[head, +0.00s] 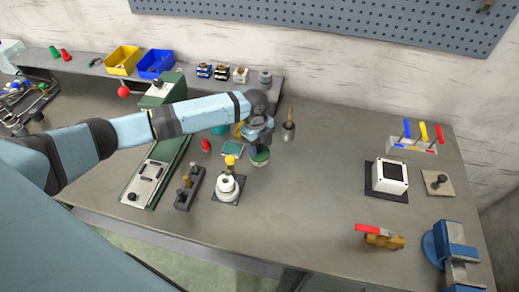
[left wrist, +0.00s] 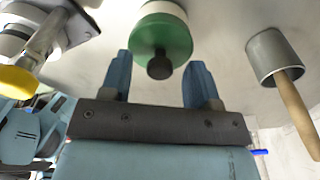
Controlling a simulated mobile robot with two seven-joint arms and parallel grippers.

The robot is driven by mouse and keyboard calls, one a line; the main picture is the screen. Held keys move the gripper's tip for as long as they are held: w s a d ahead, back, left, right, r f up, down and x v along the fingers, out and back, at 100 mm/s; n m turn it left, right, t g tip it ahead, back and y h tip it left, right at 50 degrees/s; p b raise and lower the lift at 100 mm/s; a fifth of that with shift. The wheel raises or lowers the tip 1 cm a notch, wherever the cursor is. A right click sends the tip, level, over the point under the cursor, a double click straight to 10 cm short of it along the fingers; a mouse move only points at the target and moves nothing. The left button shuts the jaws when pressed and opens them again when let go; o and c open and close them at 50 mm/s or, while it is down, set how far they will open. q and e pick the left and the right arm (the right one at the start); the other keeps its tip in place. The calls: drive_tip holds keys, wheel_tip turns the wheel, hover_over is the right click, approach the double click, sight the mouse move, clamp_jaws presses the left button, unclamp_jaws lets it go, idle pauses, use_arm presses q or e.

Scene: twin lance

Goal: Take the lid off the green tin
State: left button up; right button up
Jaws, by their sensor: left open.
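The green tin shows in the head view as a small round green shape (head: 260,158) just below my left gripper (head: 259,140), which partly covers it. In the left wrist view its green lid (left wrist: 162,35) has a black knob, and a pale body shows behind the lid. The lid sits on the body. My left gripper (left wrist: 159,62) is open, with one blue finger on each side of the lid and knob. A gap shows between the fingers and the knob. My right gripper is not in view.
A grey cup with a wooden handle (head: 288,127) stands right of the tin. A white round device (head: 227,188) with a yellow knob stands close on the left. A red-handled brass valve (head: 380,237) lies further right. The bench between is clear.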

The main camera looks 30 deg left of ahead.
use_arm(q)
drive_tip(key=shift+f, duration=0.45)
drive_tip(key=c, duration=1)
drive_tip(key=shift+r, duration=0.15)
